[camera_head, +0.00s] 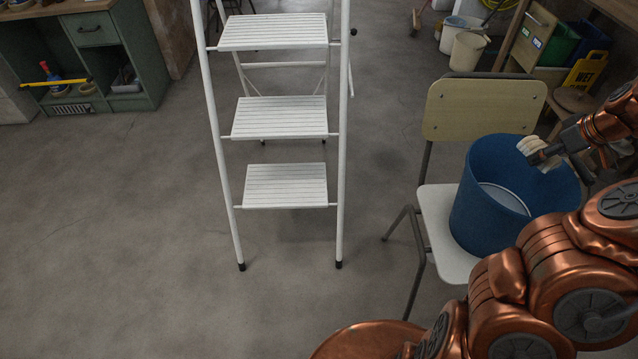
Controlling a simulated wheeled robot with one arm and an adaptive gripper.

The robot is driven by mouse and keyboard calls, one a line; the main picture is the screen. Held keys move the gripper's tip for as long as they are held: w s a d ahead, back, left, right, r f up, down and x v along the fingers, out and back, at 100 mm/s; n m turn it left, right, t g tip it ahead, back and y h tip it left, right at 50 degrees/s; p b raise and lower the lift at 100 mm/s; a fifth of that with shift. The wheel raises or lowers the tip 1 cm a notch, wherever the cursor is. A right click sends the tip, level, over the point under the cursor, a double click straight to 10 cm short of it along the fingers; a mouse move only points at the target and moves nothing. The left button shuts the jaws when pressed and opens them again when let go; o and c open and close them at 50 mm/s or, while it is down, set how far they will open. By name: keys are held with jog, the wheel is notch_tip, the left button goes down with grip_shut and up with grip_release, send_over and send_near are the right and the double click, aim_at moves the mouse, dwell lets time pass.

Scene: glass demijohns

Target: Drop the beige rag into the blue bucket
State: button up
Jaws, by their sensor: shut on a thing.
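The blue bucket (480,190) stands upright on the seat of a chair at the right. Its open mouth faces up and part of its pale inner bottom shows. My gripper (540,156) is at the bucket's right far rim, in front of the opening as I see it. It is shut on the beige rag (535,148), a small crumpled bundle at the fingertips. I cannot tell exactly how high the rag is above the rim. My copper arm hides the bucket's lower right side.
The chair (437,215) has a pale seat and wooden backrest. A white stepladder (285,185) stands in the middle. A green cabinet (125,55) is at the back left. Shelving with bins (545,45) and a pale bucket (467,50) stand at the back right. The left floor is clear.

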jog(key=o, duration=1.2)
jog(key=shift+r, duration=0.1)
jog(key=v, duration=1.2)
